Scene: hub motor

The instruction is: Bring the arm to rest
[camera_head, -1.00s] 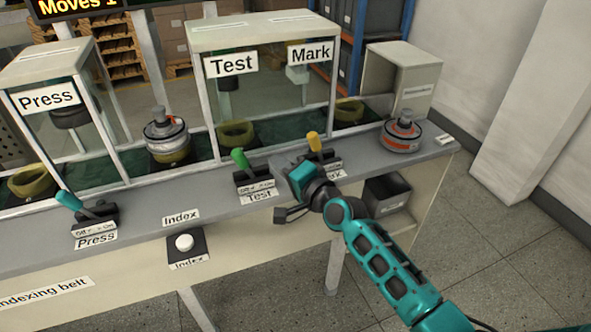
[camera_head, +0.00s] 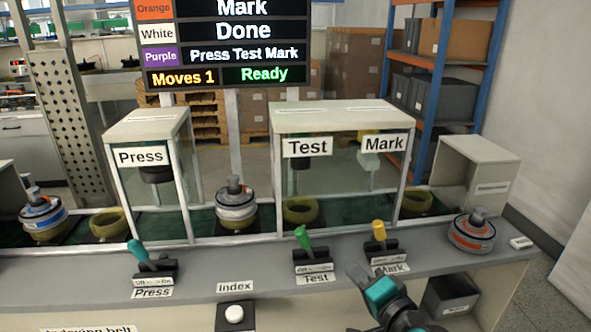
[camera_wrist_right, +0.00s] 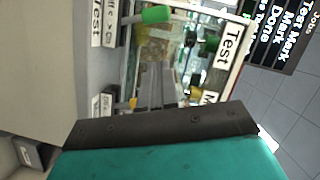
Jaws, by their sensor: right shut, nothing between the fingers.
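My right gripper (camera_head: 356,273) is in front of the bench, low in the head view, near the Test and Mark levers. It is shut and empty. In the right wrist view its closed fingers (camera_wrist_right: 155,85) point toward the Test booth. The teal arm behind it comes in from the bottom of the head view. The green Test lever (camera_head: 302,238) and the yellow Mark lever (camera_head: 380,232) stand just beyond the gripper, and no contact is visible. My left gripper is not in view.
The bench (camera_head: 200,275) also carries a teal Press lever (camera_head: 138,250) and a white Index button (camera_head: 234,314). A white-banded motor (camera_head: 236,205) sits between the booths. An orange-banded motor (camera_head: 472,232) sits at the right end. A dark bin (camera_head: 450,297) hangs below.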

